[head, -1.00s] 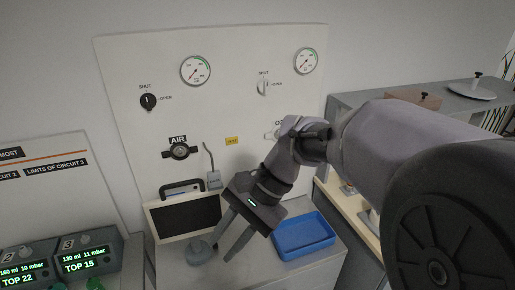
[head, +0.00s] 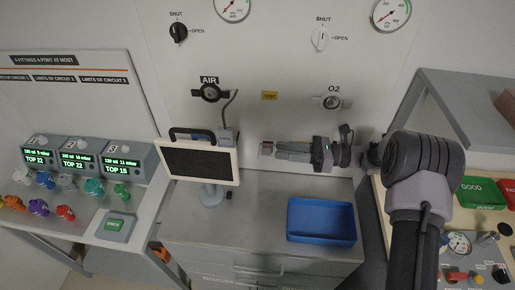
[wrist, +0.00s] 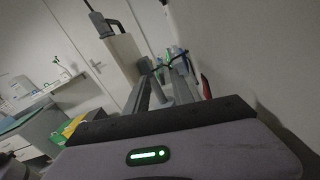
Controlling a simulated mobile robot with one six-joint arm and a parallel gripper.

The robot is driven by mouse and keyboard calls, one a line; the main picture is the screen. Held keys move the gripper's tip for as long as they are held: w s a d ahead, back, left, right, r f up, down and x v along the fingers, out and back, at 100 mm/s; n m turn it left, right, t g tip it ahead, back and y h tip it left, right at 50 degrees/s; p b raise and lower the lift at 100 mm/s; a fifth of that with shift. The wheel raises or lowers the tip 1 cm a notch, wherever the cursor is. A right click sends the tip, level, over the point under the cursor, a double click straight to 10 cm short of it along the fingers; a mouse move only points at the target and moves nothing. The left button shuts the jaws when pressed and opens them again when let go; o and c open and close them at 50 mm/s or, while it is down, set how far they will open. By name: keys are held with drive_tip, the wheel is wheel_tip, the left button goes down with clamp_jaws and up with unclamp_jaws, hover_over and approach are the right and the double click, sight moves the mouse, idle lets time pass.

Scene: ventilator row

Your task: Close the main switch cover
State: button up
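My gripper (head: 276,150) reaches leftward along the white wall panel, below the yellow label, with its fingers roughly level. In the wrist view its two fingers (wrist: 165,88) stand apart, with no held object that I can make out. A small pale box with a reddish part (head: 266,148) shows at the fingertips in the head view. It may be the main switch with its cover, but it is too small and partly hidden to tell whether the cover is open or whether the fingers touch it.
A monitor with a carrying handle (head: 200,163) stands left of my fingertips, beside a grey cabled box (head: 227,139). A blue tray (head: 321,221) lies on the cabinet top below my gripper. Ventilator units (head: 80,158) are at left; a GOOD tray (head: 483,192) is at right.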

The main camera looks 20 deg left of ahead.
sight(267, 149)
drive_tip(key=b+x, duration=0.1)
drive_tip(key=x, duration=0.7)
drive_tip(key=shift+a, duration=0.3)
drive_tip(key=shift+c, duration=0.4)
clamp_jaws()
